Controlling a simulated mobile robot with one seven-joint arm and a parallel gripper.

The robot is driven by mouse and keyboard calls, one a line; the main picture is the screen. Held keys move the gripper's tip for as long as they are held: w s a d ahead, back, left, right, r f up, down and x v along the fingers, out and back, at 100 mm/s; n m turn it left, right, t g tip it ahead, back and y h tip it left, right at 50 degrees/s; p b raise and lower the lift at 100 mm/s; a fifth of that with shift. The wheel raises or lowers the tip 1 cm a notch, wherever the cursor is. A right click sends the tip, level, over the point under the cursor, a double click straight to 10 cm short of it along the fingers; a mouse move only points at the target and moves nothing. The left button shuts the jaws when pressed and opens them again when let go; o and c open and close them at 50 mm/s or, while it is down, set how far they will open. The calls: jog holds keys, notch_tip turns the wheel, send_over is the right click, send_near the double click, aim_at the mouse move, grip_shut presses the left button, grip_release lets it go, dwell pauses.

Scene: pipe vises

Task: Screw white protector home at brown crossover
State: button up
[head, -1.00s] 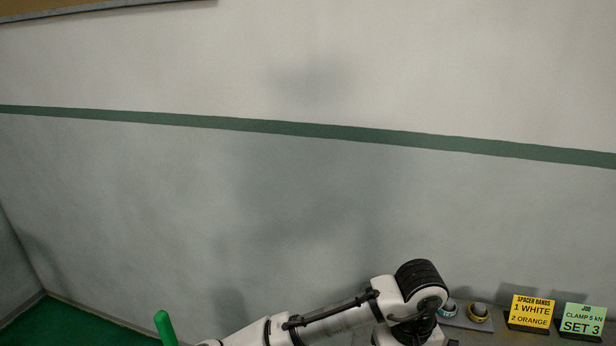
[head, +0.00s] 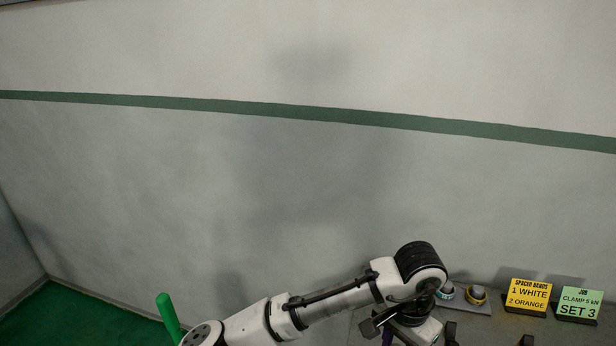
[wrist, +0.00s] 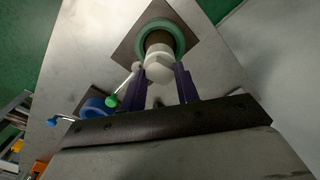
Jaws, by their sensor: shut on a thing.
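The white protector (wrist: 158,68) is a pale, many-sided cap in the upper middle of the wrist view. It sits between the purple fingers of my gripper (wrist: 164,77), which is shut on it. The brown crossover (wrist: 158,38) shows as a short brown cylinder directly behind the protector, inside a green ring (wrist: 176,29) on a dark square plate. The protector lines up with the brown end; I cannot tell how far it is seated. In the head view the protector and crossover do not show.
A blue ring (wrist: 95,104) and levers with green (wrist: 112,100) and blue knobs lie left of my fingers.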

jog(key=m, duration=0.6)
jog(key=shift+f+m+b, duration=0.1)
jog(key=shift+m+b, duration=0.2)
jog(key=shift+b, duration=0.1)
jog(key=m, duration=0.3)
jog(key=shift+m+b, duration=0.35)
jog(key=shift+m, duration=0.05)
jog(key=m, duration=0.3)
jog(key=shift+m, duration=0.4)
jog(key=o, duration=1)
notch_tip(320, 180, up, 2)
jog(key=shift+r+p, duration=0.25)
jog(key=shift+p, duration=0.65)
jog(key=shift+f, duration=0.1)
